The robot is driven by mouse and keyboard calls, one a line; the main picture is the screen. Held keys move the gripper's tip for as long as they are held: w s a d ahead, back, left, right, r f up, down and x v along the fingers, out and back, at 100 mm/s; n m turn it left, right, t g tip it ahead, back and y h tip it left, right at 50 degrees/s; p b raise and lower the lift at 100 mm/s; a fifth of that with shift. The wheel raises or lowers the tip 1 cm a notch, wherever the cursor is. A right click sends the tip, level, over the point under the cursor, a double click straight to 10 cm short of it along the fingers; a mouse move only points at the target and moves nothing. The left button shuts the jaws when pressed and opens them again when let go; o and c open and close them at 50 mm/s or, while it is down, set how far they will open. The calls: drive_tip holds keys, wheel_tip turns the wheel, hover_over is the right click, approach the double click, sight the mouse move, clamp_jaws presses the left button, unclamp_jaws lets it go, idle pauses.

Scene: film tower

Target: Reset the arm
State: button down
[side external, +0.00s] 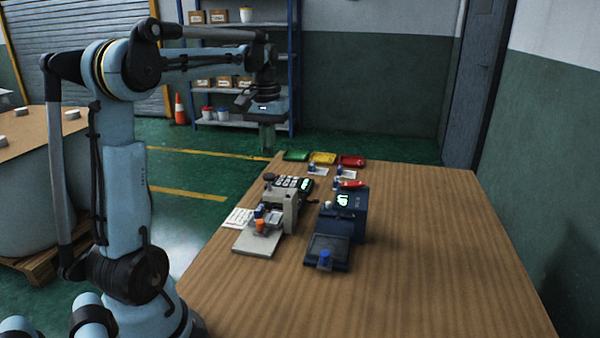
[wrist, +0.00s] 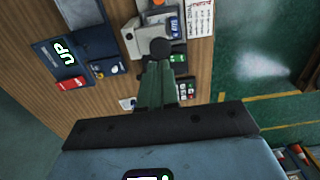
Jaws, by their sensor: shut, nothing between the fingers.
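My arm is raised. In the side view my gripper (side external: 267,148) hangs pointing down over the far left corner of the wooden table (side external: 430,260). Its greenish fingers are shut with nothing held. In the wrist view the shut fingers (wrist: 158,66) point toward the beige device with a dark round knob (wrist: 160,48), which they partly hide. The same beige device (side external: 291,203) stands on the table in the side view, nearer the camera than my gripper.
A dark blue device (side external: 361,214) with a lit display stands right of the beige one. Green (side external: 295,156), yellow (side external: 324,158) and red (side external: 352,161) trays line the far edge. Small blue-topped items stand about. A shelf (side external: 240,128) is behind. The table's right side is clear.

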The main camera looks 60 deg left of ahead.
drive_tip(key=s+d+f+m+t, duration=0.1)
drive_tip(key=d+f+m+t, duration=0.1)
drive_tip(key=d, duration=0.6)
drive_tip(key=s+d+f+m+t, duration=0.1)
drive_tip(key=d+m, duration=0.3)
drive_tip(key=d, duration=0.4)
drive_tip(key=s+d+f+m+t, duration=0.1)
drive_tip(key=d+f+m+t, duration=0.2)
drive_tip(key=d, duration=0.6)
drive_tip(key=shift+s+f+t, duration=0.25)
drive_tip(key=shift+s+t, duration=0.15)
drive_tip(key=shift+t, duration=0.2)
drive_tip(key=shift+d, duration=0.1)
